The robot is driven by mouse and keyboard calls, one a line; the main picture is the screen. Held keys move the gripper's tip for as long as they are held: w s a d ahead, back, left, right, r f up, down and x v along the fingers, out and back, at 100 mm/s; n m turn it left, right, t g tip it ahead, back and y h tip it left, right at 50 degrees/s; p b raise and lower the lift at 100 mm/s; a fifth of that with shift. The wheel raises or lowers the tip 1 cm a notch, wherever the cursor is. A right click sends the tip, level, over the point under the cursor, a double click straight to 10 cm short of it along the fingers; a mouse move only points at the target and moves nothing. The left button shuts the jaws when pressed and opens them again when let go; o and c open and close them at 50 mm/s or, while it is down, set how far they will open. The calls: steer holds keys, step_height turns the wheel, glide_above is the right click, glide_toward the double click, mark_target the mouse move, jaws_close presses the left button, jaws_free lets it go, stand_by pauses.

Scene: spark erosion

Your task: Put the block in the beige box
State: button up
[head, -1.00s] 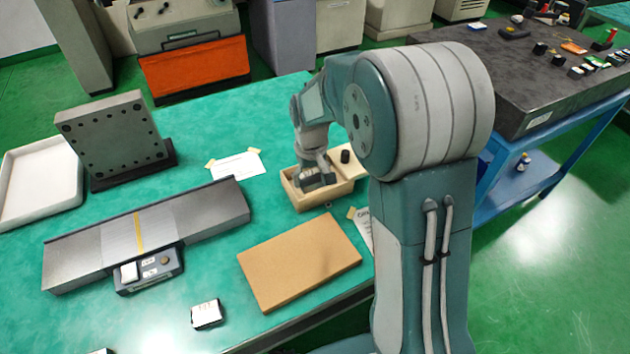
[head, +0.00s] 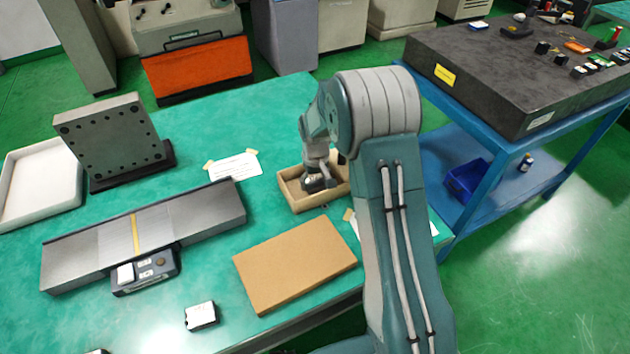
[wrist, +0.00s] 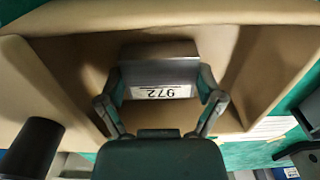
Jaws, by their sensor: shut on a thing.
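The beige box (head: 297,201) stands on the green table, right of its middle, in the head view. My gripper (head: 317,184) reaches down inside its walls. In the wrist view my gripper (wrist: 160,95) is shut on a grey metal block (wrist: 160,55) with a white label reading 972. The box (wrist: 185,12) surrounds the block in that view. I cannot tell whether the block touches the box floor. In the head view the block is mostly hidden by my gripper.
A tan board (head: 295,265) lies in front of the box. A long grey metal plate (head: 80,250), an upright drilled plate (head: 110,140) and a white tray (head: 40,185) stand to the left. A black cylinder (wrist: 32,148) is beside the box wall in the wrist view.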

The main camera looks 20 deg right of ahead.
steer(key=shift+a, duration=0.15)
steer(key=o, duration=1)
steer(key=shift+a, duration=0.15)
steer(key=shift+o, duration=0.3)
steer(key=shift+a, duration=0.15)
steer(key=shift+d, duration=0.2)
